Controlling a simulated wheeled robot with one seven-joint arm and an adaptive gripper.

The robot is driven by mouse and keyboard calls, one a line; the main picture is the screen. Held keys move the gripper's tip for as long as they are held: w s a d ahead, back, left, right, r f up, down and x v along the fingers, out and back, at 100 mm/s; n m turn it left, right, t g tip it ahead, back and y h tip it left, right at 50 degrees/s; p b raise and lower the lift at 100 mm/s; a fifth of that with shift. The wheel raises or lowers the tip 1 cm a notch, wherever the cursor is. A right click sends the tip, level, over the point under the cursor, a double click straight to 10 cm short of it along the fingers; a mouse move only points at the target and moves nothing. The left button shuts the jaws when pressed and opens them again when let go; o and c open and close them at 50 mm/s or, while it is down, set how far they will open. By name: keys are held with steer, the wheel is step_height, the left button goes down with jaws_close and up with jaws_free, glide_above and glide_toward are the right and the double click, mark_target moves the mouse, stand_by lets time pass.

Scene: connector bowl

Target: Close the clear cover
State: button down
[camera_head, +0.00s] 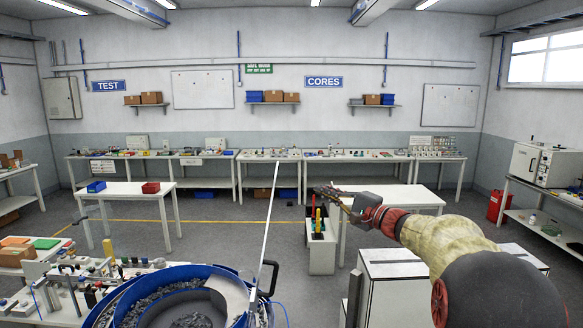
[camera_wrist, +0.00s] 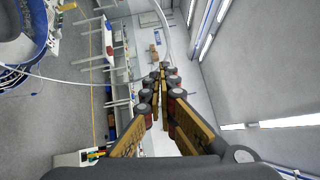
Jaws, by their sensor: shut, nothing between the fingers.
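The clear cover (camera_head: 267,215) stands raised, seen almost edge-on as a thin pale line rising from the right side of the blue bowl (camera_head: 228,270). A black hinge or handle part sits near its foot. In the wrist view a pale curved line (camera_wrist: 165,22) looks like the cover's rim, and the blue bowl (camera_wrist: 40,45) is at the upper left. My gripper (camera_head: 322,189) is to the right of the cover in the head view, apart from it in the picture. Its fingers are together and empty, also in the wrist view (camera_wrist: 163,72).
Grey parts fill the bowl. A bench (camera_head: 60,312) with small fixtures is at the lower left. A small white stand (camera_head: 321,256) with coloured items is below my gripper. White cabinets (camera_head: 395,285) stand at the lower right. The floor left of centre is free.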

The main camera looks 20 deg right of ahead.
steer(key=s+a+p+x, duration=0.1)
steer(key=p+x, duration=0.4)
steer(key=x, duration=0.7)
steer(key=shift+w+a+r, duration=0.4)
steer(key=shift+a, duration=0.2)
steer(key=shift+a+r, duration=0.15)
